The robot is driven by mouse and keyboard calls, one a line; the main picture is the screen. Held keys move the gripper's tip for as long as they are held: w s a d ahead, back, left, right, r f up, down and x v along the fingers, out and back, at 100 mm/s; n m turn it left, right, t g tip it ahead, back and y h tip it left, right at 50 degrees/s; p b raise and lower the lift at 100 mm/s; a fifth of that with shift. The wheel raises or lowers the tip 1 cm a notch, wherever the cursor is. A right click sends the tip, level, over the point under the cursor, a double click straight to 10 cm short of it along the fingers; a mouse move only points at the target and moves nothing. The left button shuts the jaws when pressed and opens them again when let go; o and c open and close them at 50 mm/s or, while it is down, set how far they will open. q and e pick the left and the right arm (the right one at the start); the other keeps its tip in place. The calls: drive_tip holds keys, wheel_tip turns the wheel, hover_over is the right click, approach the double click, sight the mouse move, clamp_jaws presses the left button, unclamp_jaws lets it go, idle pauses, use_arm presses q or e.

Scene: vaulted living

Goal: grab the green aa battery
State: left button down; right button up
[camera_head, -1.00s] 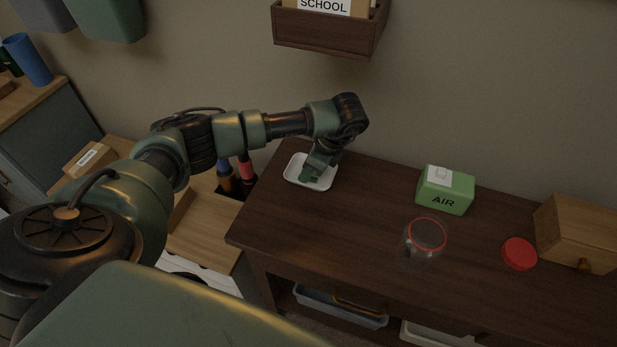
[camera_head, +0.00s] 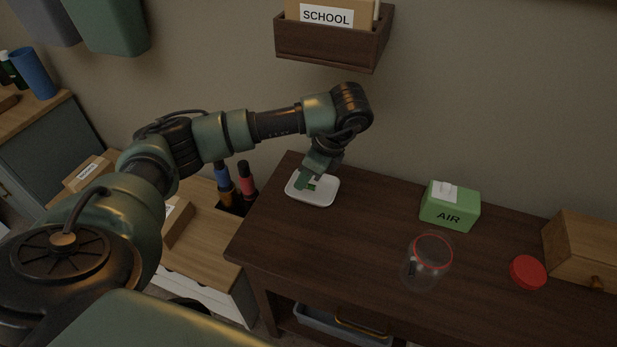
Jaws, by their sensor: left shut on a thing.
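A small white tray (camera_head: 325,200) sits on the dark wooden table at its back left. My left gripper (camera_head: 306,184) points down over the tray, at the end of the arm that comes in from the left. It is shut on a small bright green thing (camera_head: 312,187), which I take to be the green AA battery. Most of it is hidden by the fingers, and I cannot tell whether it is clear of the tray. My right gripper is not in view.
On the dark table (camera_head: 350,250) stand a clear jar (camera_head: 427,262) with a red rim and something dark inside, a green AIR box (camera_head: 450,206), a red lid (camera_head: 528,272) and a wooden drawer box (camera_head: 585,252). A wall-mounted SCHOOL holder (camera_head: 330,45) hangs above.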

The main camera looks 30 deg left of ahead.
use_arm(q)
drive_tip(key=s+d+p, duration=0.3)
drive_tip(key=s, duration=1.3)
drive_tip(key=shift+s+d, duration=0.15)
drive_tip(key=shift+d, duration=0.25)
